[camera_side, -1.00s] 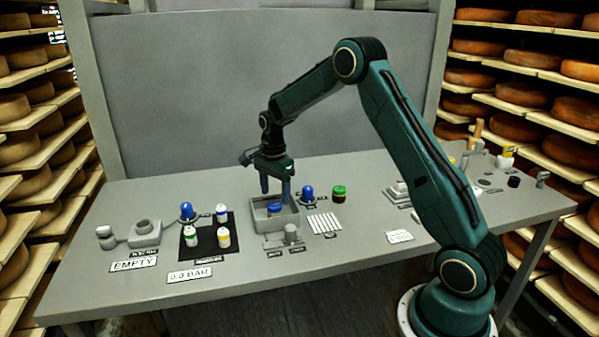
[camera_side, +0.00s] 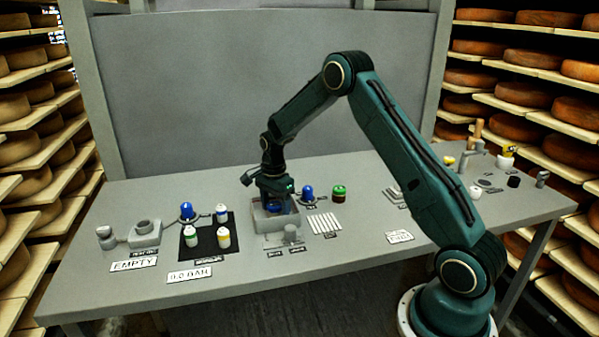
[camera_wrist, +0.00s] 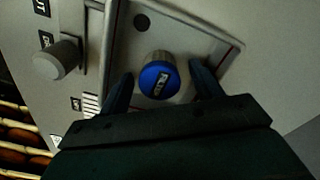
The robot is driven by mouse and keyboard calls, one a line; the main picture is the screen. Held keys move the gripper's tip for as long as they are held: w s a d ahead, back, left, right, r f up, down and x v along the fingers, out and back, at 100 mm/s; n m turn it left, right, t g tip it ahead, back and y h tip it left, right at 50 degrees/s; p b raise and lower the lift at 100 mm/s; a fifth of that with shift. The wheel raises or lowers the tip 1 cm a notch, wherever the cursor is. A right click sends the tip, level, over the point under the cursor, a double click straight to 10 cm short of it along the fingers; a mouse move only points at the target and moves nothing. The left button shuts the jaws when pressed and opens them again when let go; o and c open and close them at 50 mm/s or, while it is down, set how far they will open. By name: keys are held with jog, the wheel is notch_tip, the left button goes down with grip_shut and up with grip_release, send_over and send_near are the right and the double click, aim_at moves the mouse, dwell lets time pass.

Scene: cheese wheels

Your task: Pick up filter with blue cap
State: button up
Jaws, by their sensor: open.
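In the side view my gripper (camera_side: 277,208) is lowered into the grey tray (camera_side: 268,232), and the filter there is mostly hidden behind the fingers. Another container with a blue cap (camera_side: 221,213) stands on a black mat (camera_side: 207,252) to the left.
White containers with green (camera_side: 191,236) and yellow (camera_side: 223,237) caps share the mat. Blue domes stand left (camera_side: 187,210) and right (camera_side: 307,194) of the tray. A green-lidded jar (camera_side: 339,193) is further right. A grey knob (camera_side: 291,233) stands in front of the tray.

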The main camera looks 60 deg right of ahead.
aim_at(275, 204)
dwell(0.3)
jog(key=c, duration=1.2)
jog(key=shift+o, duration=0.2)
jog(key=shift+r, duration=0.15)
notch_tip(275, 204, up, 20)
